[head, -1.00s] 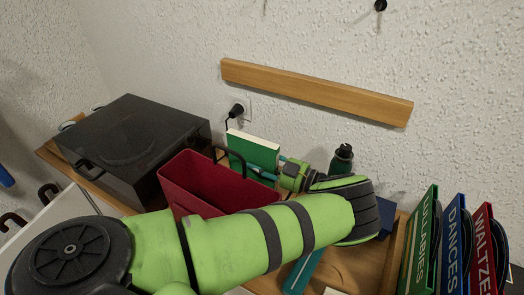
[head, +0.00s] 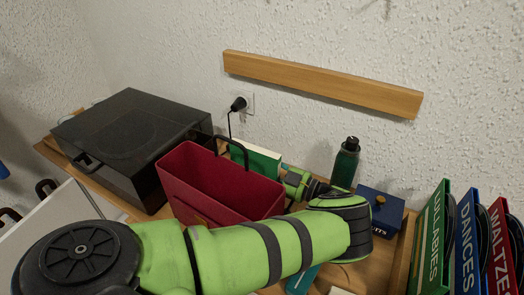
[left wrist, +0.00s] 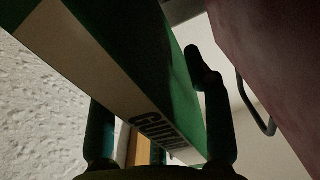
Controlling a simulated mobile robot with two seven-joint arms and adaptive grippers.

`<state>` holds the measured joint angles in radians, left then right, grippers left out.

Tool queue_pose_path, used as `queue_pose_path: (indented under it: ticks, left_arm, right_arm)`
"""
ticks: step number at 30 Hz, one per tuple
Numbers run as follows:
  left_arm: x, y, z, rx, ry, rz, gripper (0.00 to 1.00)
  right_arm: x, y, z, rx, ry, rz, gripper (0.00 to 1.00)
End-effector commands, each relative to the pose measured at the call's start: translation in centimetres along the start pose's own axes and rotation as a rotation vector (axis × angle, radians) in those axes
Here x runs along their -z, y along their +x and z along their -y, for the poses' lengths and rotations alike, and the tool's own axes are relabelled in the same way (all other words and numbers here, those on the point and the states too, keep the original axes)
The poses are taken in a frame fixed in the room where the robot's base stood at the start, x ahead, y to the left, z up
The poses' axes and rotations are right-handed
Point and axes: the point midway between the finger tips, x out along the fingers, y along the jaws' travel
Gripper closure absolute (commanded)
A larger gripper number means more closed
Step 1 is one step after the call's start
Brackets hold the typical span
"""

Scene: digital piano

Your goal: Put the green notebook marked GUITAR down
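The green notebook (head: 262,157) stands upright behind the red bin, with its lower part hidden by the bin. In the left wrist view the notebook (left wrist: 140,75) shows its green cover, a pale edge and dark lettering, partly readable. My left gripper (left wrist: 148,85) has a finger on either side of it and appears shut on it. In the head view my left gripper (head: 287,172) reaches the notebook's right end, partly hidden by my arm. Whether the notebook's underside touches the table cannot be seen. My right gripper is not in view.
The red bin (head: 205,187) with a black handle stands close in front of the notebook. A black case (head: 133,140) stands left. A dark green bottle (head: 345,163) and a blue box (head: 381,207) are right. Upright LULLABIES (head: 431,240), DANCES and WALTZES folders stand far right.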

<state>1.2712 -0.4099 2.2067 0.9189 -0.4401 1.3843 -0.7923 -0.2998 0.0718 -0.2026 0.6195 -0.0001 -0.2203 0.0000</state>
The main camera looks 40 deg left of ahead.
Motion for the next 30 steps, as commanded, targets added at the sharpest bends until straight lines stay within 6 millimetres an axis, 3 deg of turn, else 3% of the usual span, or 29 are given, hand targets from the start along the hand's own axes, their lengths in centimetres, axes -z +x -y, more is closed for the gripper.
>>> queue_pose_path:
  ticks: [11, 24, 25, 30]
  left_arm:
    - [0.8, 0.0, 0.0, 0.001, -0.001, 0.001, 0.45]
    - [0.4, -6.6, 0.0, -0.001, -0.001, 0.000, 0.45]
    - [0.4, -6.9, 0.0, -0.001, 0.000, 0.000, 0.39]
    - [2.0, -6.8, -0.6, -0.005, -0.028, -0.054, 0.39]
  right_arm:
    - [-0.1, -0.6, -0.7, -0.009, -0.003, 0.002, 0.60]
    - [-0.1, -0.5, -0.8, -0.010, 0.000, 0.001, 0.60]
    - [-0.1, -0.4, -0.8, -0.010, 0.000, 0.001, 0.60]
    - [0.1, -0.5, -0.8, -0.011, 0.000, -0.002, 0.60]
